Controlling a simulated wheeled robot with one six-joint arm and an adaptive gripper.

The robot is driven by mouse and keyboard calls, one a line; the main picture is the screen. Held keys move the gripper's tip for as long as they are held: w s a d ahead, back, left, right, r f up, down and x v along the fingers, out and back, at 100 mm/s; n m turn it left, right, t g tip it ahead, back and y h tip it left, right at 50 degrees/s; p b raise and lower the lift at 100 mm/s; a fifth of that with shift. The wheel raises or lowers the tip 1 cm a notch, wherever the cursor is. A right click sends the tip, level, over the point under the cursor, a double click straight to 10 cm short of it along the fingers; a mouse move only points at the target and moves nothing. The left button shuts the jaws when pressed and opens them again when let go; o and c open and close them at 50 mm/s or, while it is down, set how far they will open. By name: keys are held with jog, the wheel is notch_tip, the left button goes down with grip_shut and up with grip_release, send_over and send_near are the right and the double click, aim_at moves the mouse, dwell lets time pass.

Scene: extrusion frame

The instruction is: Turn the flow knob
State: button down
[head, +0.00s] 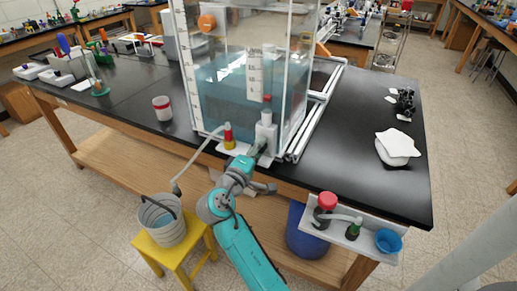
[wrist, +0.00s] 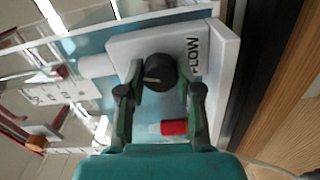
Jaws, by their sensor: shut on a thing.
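The flow knob (wrist: 158,70) is black and round with a pale pointer line, on the face of a white box (wrist: 222,58) marked FLOW in the wrist view. My gripper (wrist: 160,90) has one finger on each side of the knob and is shut on it. In the head view my gripper (head: 258,150) reaches the white box (head: 266,132) at the front of the clear water tank (head: 226,95). The knob itself is hidden there. A red part (wrist: 174,127) sits below the knob in the wrist view.
A red-and-yellow fitting (head: 228,136) with a hose stands left of the box. The hose runs to a grey bucket (head: 160,220) on a yellow stool (head: 176,255). A white shelf (head: 372,250) with a red-capped bottle is at right.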

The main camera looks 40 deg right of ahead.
dwell(0.4)
jog(key=c, duration=0.8)
grip_release()
jog(key=shift+o, duration=0.2)
jog(key=shift+a, duration=0.15)
jog(key=v, duration=1.1)
jog(key=shift+s+a, duration=0.15)
jog(key=shift+a, duration=0.25)
jog(key=shift+f, duration=0.1)
